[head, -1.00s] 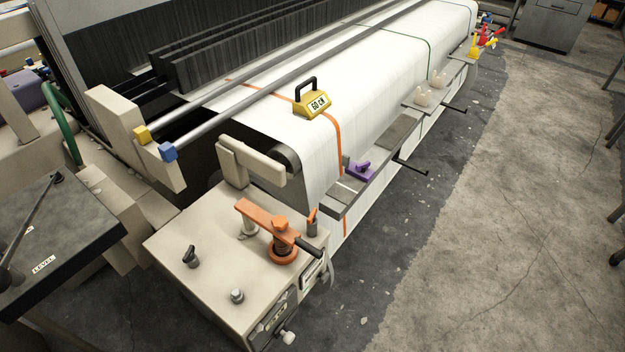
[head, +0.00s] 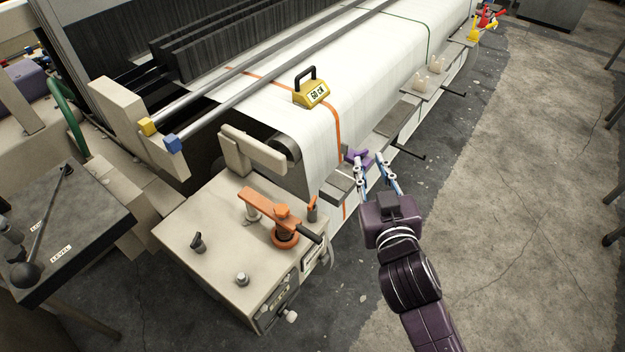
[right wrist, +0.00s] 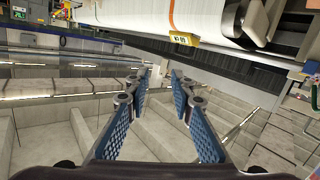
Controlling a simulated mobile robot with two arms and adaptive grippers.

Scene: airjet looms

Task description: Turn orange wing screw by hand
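A small orange-topped screw (head: 313,206) stands upright at the right edge of the beige machine box; it looks like the wing screw, but its shape is too small to be sure. Beside it is an orange lever arm (head: 262,209) with a round orange base and dark handle. My right gripper (head: 371,166) is open, to the right of and beyond the screw, with its fingertips close to a purple clamp (head: 355,156) in the picture. The right wrist view shows the two blue fingers (right wrist: 159,75) apart with nothing between them. My left gripper is not in view.
The white cloth roll (head: 385,70) runs back along the loom, with a yellow weight (head: 312,93) on it. A grey rail (head: 378,135) lies along its front. A dark-topped table (head: 75,240) stands at left. The concrete floor (head: 520,200) at right is clear.

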